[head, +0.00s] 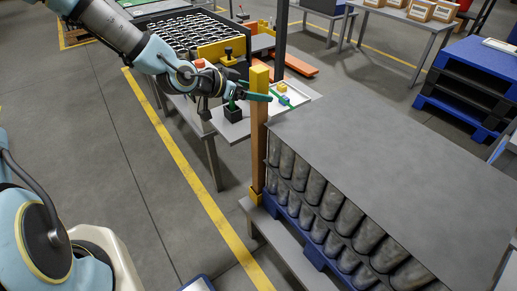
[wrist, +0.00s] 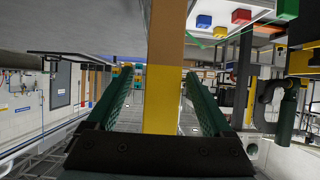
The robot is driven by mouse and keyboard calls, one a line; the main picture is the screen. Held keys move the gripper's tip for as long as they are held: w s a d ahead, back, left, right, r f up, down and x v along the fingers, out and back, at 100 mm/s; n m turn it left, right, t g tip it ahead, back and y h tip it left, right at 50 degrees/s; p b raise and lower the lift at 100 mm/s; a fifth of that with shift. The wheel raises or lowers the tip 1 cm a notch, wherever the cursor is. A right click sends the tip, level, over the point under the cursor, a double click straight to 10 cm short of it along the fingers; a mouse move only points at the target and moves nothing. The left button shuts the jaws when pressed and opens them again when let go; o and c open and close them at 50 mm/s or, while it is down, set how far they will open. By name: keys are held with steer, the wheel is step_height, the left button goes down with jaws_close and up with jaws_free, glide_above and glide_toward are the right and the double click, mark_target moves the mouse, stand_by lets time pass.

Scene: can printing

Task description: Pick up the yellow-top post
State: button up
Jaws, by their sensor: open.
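The yellow-top post (head: 258,145) is a tall orange-brown post with a yellow top and a yellow foot. It stands upright at the near left corner of the can rack. My gripper (head: 271,96) is at the post's upper part, just below its top, with green fingers pointing right. In the wrist view the post (wrist: 165,100) runs between the two fingers of my gripper (wrist: 161,76), with a gap visible on each side. The jaws are open and do not hold it. Part of the post is hidden behind a finger in the head view.
A grey sheet (head: 400,150) covers rows of metal cans (head: 330,205) right of the post. Behind the post, a small table holds a white tray (head: 291,95) and a black block (head: 233,115). Blue pallets (head: 460,105) stand far right. The floor at left is clear.

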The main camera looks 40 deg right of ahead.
mark_target(267, 93)
steer(key=p+x, duration=0.1)
steer(key=x, duration=0.4)
steer(key=shift+w+p, duration=0.1)
steer(key=shift+p, duration=0.2)
steer(key=shift+a, duration=0.1)
steer(key=shift+c, duration=0.2)
jaws_close()
stand_by(0.8)
